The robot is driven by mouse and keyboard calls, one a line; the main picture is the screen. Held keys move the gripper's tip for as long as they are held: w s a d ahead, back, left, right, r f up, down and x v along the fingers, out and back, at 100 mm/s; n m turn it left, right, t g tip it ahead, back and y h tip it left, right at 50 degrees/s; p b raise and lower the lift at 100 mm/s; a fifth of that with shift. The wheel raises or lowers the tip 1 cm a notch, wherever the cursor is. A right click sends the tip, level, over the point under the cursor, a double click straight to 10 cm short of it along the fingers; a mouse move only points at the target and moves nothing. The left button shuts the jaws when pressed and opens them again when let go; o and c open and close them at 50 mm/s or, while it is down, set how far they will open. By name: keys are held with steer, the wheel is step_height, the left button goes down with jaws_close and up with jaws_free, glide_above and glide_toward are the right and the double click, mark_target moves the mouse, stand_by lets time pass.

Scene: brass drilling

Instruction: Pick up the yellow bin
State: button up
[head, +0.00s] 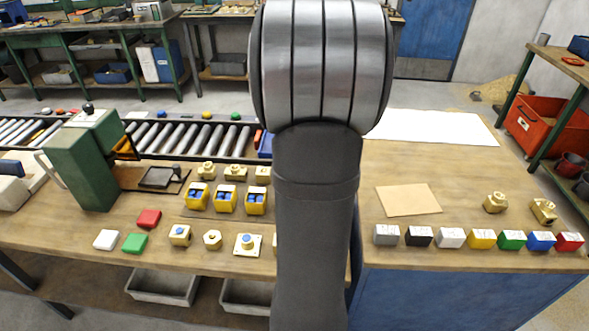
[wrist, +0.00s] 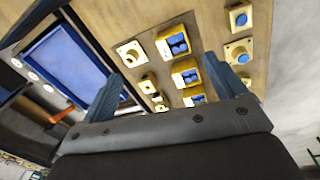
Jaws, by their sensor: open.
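A small yellow bin (head: 481,238) stands in a row of coloured bins along the front edge of the right bench, between a white bin (head: 451,237) and a green bin (head: 512,239). Three yellow boxes with blue pieces inside also stand on the left bench, one of them the left box (head: 197,195); such a box shows in the wrist view (wrist: 174,43). My gripper (wrist: 165,71) has its two blue fingers spread wide with nothing held between them. It is hidden behind my arm in the head view. The coloured bin row does not show clearly in the wrist view.
The row also has grey, black, blue (head: 541,240) and red bins close together. Brass parts (head: 496,202) and a tan sheet (head: 408,199) lie behind it. A roller conveyor (head: 190,136) and a green machine (head: 82,163) stand left. Bare bench lies between sheet and brass parts.

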steer(key=w+a+f+n+g, duration=0.1)
steer(key=a+f+n, duration=0.1)
steer(key=a+f, duration=0.25)
steer(key=f, duration=1.5)
steer(key=shift+a+f, duration=0.25)
steer(key=shift+f, duration=0.15)
steer(key=c, duration=1.1)
